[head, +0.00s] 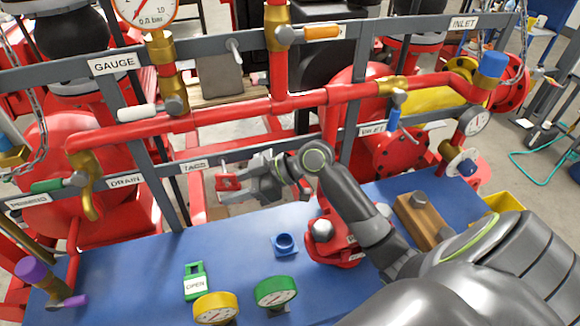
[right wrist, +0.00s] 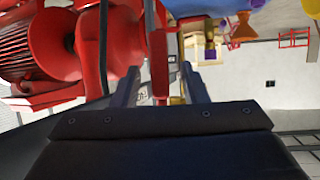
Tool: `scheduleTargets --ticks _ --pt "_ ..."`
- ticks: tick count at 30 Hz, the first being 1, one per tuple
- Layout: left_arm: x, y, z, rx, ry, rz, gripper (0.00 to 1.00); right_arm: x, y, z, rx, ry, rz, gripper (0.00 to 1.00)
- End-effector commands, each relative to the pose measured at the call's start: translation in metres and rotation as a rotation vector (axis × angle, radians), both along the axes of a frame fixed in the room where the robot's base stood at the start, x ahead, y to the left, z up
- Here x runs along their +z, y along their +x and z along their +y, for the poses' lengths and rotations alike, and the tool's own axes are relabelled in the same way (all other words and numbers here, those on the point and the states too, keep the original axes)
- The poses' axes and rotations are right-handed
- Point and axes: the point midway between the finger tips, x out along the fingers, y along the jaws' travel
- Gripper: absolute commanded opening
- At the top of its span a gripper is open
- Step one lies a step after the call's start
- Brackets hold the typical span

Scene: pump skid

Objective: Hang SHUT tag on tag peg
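The red SHUT tag (head: 228,183), with a pale patch on its face, is upright below and right of the TAGS label (head: 193,166) in the head view. My right gripper (head: 250,180) is just right of it. In the right wrist view, a narrow red strip, apparently the tag edge-on (right wrist: 160,85), stands between the two fingers of my right gripper (right wrist: 160,80), with gaps on both sides. The fingers look open. I cannot make out the tag peg or whether the tag hangs on it. My left gripper is not in view.
A green OPEN tag (head: 195,284), a yellow gauge (head: 215,308), a green gauge (head: 275,291) and a blue ring-shaped part (head: 285,243) are on the blue bench (head: 150,265). Red pipes (head: 200,122) and grey rails (head: 60,76) surround the gripper. A wooden block (head: 422,220) is at right.

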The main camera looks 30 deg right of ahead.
Motion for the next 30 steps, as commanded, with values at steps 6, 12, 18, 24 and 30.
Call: scheduleTargets --ticks 6,12,18,24,30 --pt "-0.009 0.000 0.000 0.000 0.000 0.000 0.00 0.012 -0.015 -0.026 0.000 -0.007 -0.001 0.40" --pt "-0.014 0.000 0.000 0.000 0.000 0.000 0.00 0.023 -0.027 -0.045 0.000 -0.007 0.000 0.40" --pt "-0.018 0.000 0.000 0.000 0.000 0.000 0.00 0.033 -0.037 -0.063 0.000 -0.007 -0.001 0.40" --pt "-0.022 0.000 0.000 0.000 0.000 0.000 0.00 0.043 -0.048 -0.079 0.000 -0.007 0.002 0.40" --pt "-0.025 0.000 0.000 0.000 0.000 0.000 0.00 0.052 -0.057 -0.094 0.000 -0.006 0.001 0.40"
